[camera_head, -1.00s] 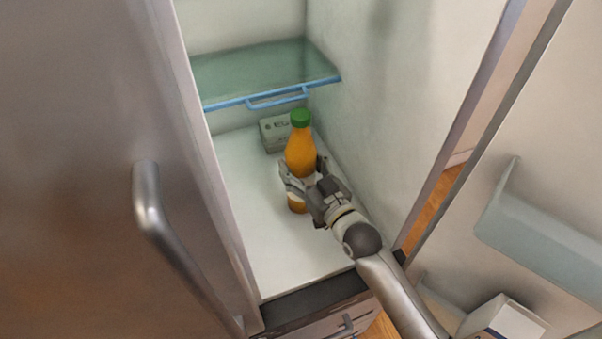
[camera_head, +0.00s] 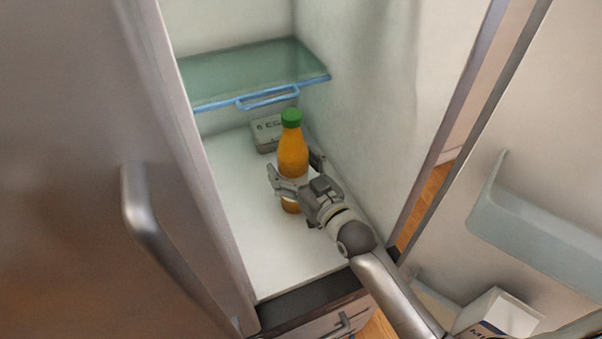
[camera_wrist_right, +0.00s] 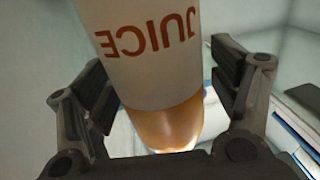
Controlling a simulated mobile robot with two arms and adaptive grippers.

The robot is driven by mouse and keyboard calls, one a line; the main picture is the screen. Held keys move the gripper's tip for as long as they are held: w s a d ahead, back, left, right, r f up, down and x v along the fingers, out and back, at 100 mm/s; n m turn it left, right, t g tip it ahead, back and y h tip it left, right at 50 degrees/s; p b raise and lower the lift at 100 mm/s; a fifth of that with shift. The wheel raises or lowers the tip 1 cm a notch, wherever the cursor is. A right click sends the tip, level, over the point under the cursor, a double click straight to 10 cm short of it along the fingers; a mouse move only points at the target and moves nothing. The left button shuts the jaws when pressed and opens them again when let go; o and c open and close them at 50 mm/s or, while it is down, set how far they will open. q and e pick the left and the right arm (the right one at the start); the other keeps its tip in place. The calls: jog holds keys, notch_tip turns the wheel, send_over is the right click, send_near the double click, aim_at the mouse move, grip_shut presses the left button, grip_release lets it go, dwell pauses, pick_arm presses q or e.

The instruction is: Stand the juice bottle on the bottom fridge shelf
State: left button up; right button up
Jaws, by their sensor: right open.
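The juice bottle (camera_head: 292,155), orange with a green cap and a pale label, stands upright on the white bottom fridge shelf (camera_head: 262,248). My right gripper (camera_head: 294,176) is open, with one finger on each side of the bottle's middle. In the right wrist view the bottle (camera_wrist_right: 150,58) shows its label upside down between the spread fingers of the gripper (camera_wrist_right: 165,95). There is a gap at the left finger, and the right finger also looks apart from it. My left gripper is not in view.
An egg box (camera_head: 266,134) sits behind the bottle at the back of the shelf. A glass shelf (camera_head: 250,72) with a blue front edge is above. The fridge side wall (camera_head: 362,110) is close on the right. The open door with a bin (camera_head: 540,235) and a carton (camera_head: 498,316) is farther right.

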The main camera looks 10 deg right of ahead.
jog(key=b+v, duration=0.1)
jog(key=v, duration=1.1)
jog(key=shift+b, duration=0.35)
